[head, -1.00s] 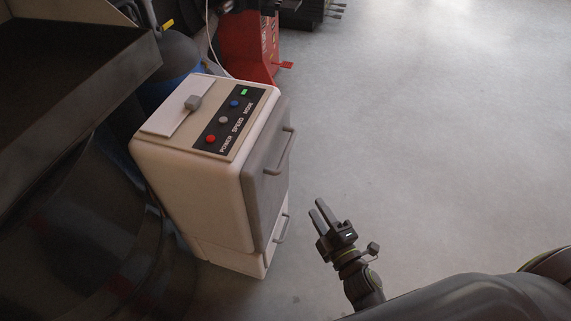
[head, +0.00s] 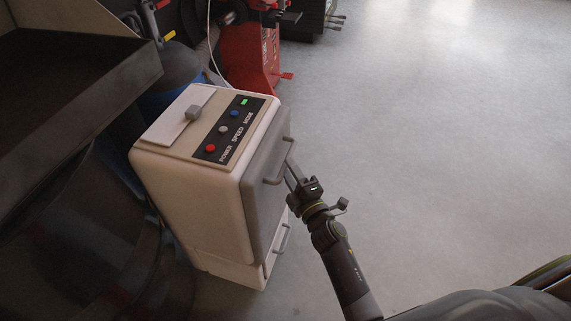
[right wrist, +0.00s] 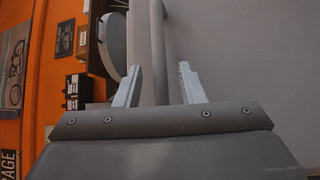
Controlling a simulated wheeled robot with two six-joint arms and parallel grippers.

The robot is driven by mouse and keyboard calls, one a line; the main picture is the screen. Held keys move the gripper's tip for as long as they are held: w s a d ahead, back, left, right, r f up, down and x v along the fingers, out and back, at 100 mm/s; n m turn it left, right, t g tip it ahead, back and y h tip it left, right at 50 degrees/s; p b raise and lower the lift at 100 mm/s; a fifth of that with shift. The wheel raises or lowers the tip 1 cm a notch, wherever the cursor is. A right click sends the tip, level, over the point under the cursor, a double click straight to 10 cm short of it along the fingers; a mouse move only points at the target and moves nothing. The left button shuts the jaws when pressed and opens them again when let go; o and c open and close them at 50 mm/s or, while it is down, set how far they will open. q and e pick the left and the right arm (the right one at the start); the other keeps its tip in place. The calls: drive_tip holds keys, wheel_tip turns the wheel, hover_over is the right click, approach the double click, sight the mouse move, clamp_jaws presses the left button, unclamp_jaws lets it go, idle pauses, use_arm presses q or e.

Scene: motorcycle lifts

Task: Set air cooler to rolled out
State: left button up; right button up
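The air cooler (head: 205,190) is a cream box with a grey front panel, standing on the floor left of centre in the head view. Its top carries a dark control strip (head: 232,128) with coloured buttons and a grey knob (head: 193,112). An upper handle (head: 281,177) and a lower handle (head: 281,240) stick out from its front. My right gripper (head: 291,172) is at the upper handle. In the right wrist view, its two fingers (right wrist: 160,85) are apart, with a grey bar (right wrist: 159,45), apparently the handle, between them. My left gripper is not in view.
A dark metal tray or bench (head: 80,100) and dark round shapes stand close on the cooler's left. A red machine (head: 250,60) stands behind it, with a thin white cable nearby. The grey floor (head: 440,130) to the right is clear.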

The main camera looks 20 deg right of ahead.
drive_tip(key=shift+x, duration=1.5)
clamp_jaws()
